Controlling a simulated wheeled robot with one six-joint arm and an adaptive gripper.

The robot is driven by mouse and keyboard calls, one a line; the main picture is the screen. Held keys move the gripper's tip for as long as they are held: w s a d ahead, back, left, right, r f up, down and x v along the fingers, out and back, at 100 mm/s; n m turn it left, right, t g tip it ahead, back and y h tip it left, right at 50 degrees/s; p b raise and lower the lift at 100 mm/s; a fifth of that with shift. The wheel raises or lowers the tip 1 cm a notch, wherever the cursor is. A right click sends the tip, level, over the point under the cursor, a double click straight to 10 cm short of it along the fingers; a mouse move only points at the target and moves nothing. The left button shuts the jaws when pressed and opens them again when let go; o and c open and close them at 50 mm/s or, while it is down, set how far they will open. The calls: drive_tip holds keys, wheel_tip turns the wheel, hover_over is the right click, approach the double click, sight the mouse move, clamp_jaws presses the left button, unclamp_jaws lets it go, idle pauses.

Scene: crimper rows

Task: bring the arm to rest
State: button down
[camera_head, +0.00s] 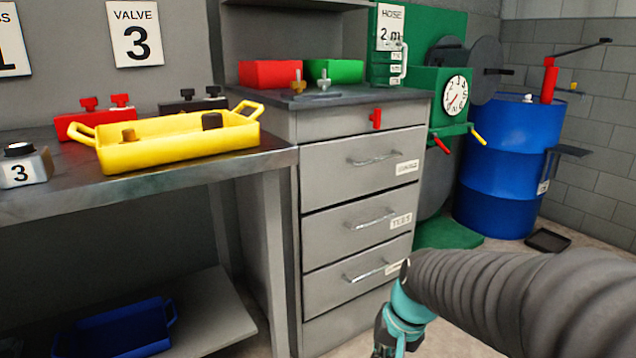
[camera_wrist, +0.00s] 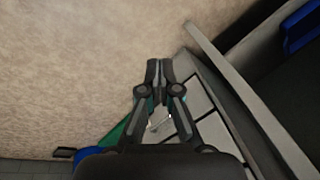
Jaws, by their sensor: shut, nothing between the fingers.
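My gripper (camera_wrist: 159,72) shows in the wrist view with its two fingertips together and nothing between them. It hangs over bare floor, beside the grey drawer cabinet. In the head view my arm comes in from the lower right and bends down in front of the cabinet. The gripper's fingertips are out of sight there, below the picture's lower edge.
A grey drawer cabinet (camera_head: 345,242) stands left of my arm. A workbench (camera_head: 190,172) bears a yellow tray (camera_head: 175,152). A blue tray (camera_head: 115,330) lies on the lower shelf. A blue drum (camera_head: 505,170) and a green machine (camera_head: 440,95) stand behind.

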drive_tip(key=s+d+r+n+t+h, duration=0.2)
drive_tip(key=s+d+r+t, duration=0.1)
drive_tip(key=s+r, duration=0.6)
drive_tip(key=shift+s+d+n+t+p, duration=0.3)
drive_tip(key=shift+s+d+p, duration=0.15)
drive_tip(key=shift+s+d, duration=0.55)
drive_tip(key=shift+s+a, duration=0.15)
drive_tip(key=shift+a, duration=0.05)
